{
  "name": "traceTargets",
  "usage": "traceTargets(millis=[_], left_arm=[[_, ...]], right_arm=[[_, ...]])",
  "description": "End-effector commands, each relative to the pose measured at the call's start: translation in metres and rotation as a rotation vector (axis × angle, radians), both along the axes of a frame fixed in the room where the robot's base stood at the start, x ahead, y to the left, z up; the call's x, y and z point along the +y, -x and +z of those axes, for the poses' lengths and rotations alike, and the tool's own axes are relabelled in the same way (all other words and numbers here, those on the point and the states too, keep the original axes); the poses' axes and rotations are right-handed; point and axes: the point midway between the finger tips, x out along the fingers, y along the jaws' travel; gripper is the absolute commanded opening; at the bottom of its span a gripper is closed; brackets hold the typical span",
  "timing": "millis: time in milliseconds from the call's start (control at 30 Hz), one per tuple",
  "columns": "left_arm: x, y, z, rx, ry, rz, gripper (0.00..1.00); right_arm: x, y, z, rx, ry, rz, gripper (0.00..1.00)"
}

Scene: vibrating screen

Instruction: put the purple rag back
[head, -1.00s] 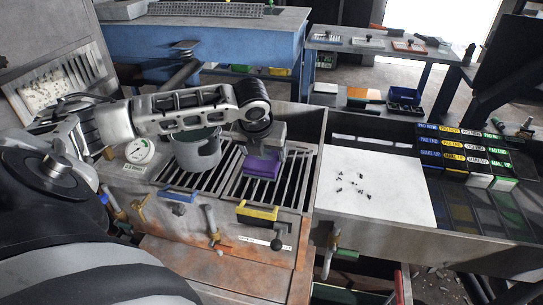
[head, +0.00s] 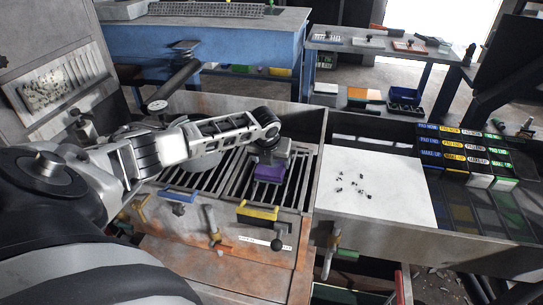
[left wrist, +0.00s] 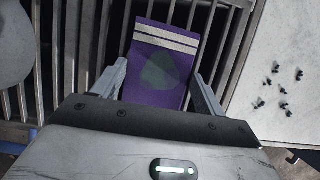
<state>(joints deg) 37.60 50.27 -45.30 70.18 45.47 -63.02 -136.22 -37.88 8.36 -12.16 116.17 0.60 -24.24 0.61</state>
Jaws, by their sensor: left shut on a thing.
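The purple rag (head: 268,173) is a folded purple cloth with pale stripes across one end. It is at my left gripper (head: 272,160), over the right part of the slatted grate (head: 238,184). In the left wrist view the rag (left wrist: 160,70) lies between the two fingers of my left gripper (left wrist: 162,85), which is shut on it. Grate bars show around the rag; I cannot tell whether it touches them. My right gripper is in neither view.
A white sheet (head: 378,192) with several dark bits lies right of the grate. Several labelled boxes (head: 465,150) stand beyond it at the right. A yellow handle (head: 258,212) and a blue handle (head: 180,195) are at the grate's front edge. A grey round vessel is partly behind my arm.

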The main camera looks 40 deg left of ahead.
Motion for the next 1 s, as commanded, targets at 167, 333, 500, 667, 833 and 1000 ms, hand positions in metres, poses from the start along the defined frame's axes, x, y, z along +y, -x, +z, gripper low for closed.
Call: traceTargets(millis=[167, 333, 500, 667, 833, 1000], left_arm=[[0.0, 0.0, 0.0, 0.0, 0.0, 0.0, 0.78], [0.0, 0.0, 0.0, 0.0, 0.0, 0.0, 0.94], [0.0, 0.0, 0.001, 0.0, 0.001, 0.0, 0.94], [-0.002, 0.004, 0.014, -0.002, 0.0, -0.002, 0.94], [-0.008, 0.015, 0.046, -0.004, -0.001, -0.003, 0.94], [-0.015, 0.027, 0.079, -0.003, 0.0, -0.002, 0.94]], right_arm=[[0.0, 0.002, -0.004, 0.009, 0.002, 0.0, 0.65], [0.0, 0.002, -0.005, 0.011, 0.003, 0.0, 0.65], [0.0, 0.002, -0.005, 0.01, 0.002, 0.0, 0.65], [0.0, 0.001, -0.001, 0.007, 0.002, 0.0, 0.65], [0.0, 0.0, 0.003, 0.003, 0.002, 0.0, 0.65], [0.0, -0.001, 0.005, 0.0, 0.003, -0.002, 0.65]])
